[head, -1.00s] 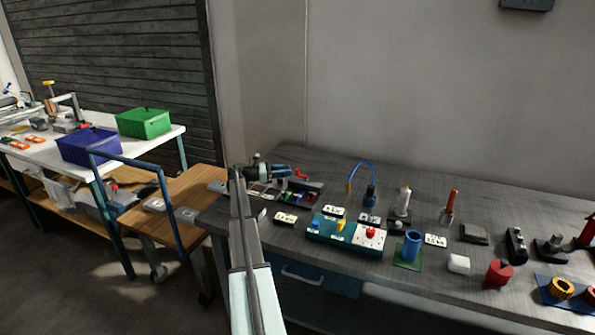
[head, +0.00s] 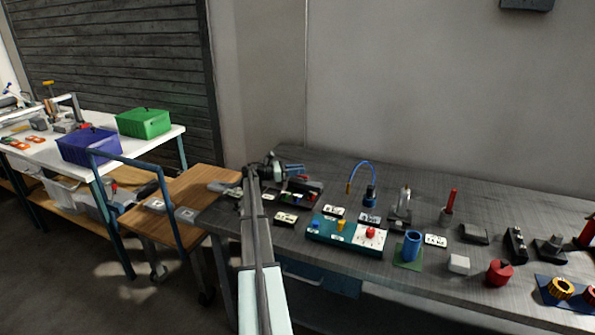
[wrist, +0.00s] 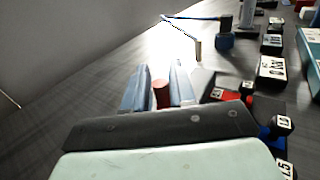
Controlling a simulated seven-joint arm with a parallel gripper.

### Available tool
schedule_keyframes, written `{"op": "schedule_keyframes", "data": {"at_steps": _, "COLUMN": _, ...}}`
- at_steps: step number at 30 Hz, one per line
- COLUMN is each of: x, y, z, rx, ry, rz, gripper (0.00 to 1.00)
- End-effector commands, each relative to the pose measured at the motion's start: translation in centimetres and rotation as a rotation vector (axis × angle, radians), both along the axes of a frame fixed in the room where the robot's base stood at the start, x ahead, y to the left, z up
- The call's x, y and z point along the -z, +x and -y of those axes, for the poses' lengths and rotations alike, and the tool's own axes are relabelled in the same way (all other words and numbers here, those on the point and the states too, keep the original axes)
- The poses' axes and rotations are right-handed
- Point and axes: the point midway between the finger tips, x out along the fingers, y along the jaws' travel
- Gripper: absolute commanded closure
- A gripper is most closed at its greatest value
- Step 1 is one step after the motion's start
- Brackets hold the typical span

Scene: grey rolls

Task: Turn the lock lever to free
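A red upright piece, which looks like part of the lock lever (wrist: 161,94), stands between the two fingers of my gripper (wrist: 160,84) in the wrist view. The fingers are apart, one on each side and close against it; whether they touch it I cannot tell. In the head view my gripper (head: 289,169) is at the left back of the grey bench, and a bit of red (head: 300,179) shows just below its fingers. The lever's base and its turn position are mostly hidden by the gripper.
A blue cable on a blue plug (head: 369,197) stands to the right. A teal panel (head: 318,234) with several coloured knobs lies in front. Domino-like tiles (head: 286,218) lie around it. A wooden cart (head: 186,190) stands left of the bench.

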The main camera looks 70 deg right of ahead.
Motion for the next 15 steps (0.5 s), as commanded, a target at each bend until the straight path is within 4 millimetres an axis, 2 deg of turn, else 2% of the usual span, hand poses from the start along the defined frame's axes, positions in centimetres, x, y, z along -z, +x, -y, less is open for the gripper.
{"op": "schedule_keyframes", "data": {"at_steps": 1, "x": 0.00, "y": 0.00, "z": 0.00, "rx": 0.000, "ry": 0.000, "rz": 0.000, "gripper": 0.80}}
{"op": "schedule_keyframes", "data": {"at_steps": 7, "x": 0.00, "y": 0.01, "z": -0.01, "rx": 0.000, "ry": 0.000, "rz": 0.000, "gripper": 0.99}}
{"op": "schedule_keyframes", "data": {"at_steps": 15, "x": -0.01, "y": -0.04, "z": -0.15, "rx": -0.012, "ry": 0.000, "rz": 0.000, "gripper": 1.00}}
